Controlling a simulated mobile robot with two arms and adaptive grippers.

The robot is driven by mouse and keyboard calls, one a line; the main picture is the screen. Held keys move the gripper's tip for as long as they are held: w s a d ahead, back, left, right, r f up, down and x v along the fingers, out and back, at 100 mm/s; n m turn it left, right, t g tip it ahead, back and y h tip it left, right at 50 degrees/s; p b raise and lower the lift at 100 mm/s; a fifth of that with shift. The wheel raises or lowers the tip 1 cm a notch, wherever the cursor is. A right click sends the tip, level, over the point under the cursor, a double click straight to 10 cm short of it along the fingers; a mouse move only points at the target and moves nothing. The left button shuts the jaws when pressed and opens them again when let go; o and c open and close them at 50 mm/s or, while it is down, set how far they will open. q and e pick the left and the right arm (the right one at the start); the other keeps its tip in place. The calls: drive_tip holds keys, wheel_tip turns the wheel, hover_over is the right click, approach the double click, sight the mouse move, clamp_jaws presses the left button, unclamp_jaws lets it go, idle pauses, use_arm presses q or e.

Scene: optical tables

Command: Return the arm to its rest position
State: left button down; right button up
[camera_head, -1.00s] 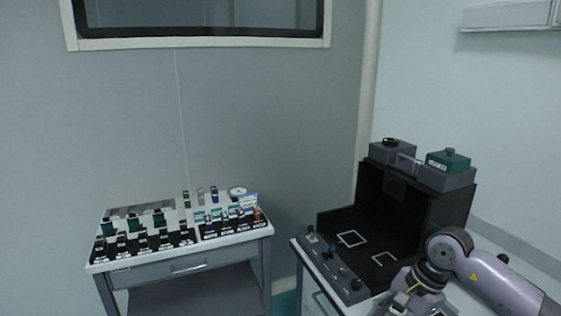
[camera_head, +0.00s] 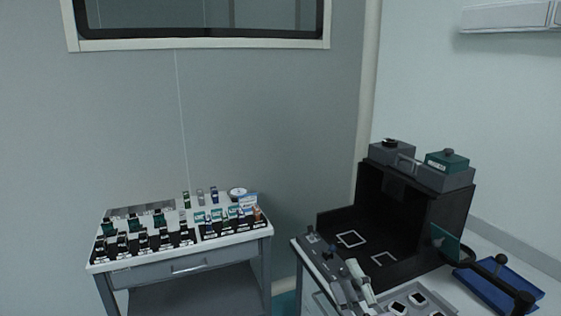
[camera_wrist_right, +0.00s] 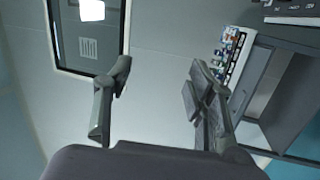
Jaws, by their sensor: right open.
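My right gripper shows at the bottom of the head view (camera_head: 350,275), low in front of the black open-fronted enclosure (camera_head: 448,215). In the right wrist view its two grey fingers (camera_wrist_right: 158,78) stand wide apart with nothing between them. The rest of my right arm is out of the head view. My left gripper is not in view.
A white cart (camera_head: 190,258) with rows of small optics stands at left. Beside the enclosure are a blue tray (camera_head: 505,288), a black arm-like stand (camera_head: 515,290) and a grey holder with white-framed squares (camera_head: 420,300). Open floor separates the cart and bench.

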drive_tip(key=s+d+f+m+g+h, duration=0.4)
drive_tip(key=s+f+m, duration=0.3)
drive_tip(key=f, duration=0.4)
drive_tip(key=s+d+f+m+g+h, duration=0.35)
drive_tip(key=s+f+m+g, duration=0.4)
drive_tip(key=f, duration=0.35)
drive_tip(key=s+f+m+g+y, duration=0.25)
drive_tip(key=s+f+g, duration=0.25)
drive_tip(key=s, duration=0.8)
wheel_tip(320, 180, down, 27)
drive_tip(key=s+g, duration=0.1)
drive_tip(key=s, duration=0.1)
drive_tip(key=s+d+f+g, duration=0.1)
drive_tip(key=s+d+f, duration=0.1)
drive_tip(key=s+f, duration=1.3)
drive_tip(key=shift+s+d+f+h, duration=0.15)
drive_tip(key=shift+s+d+h, duration=0.2)
drive_tip(key=shift+s, duration=0.15)
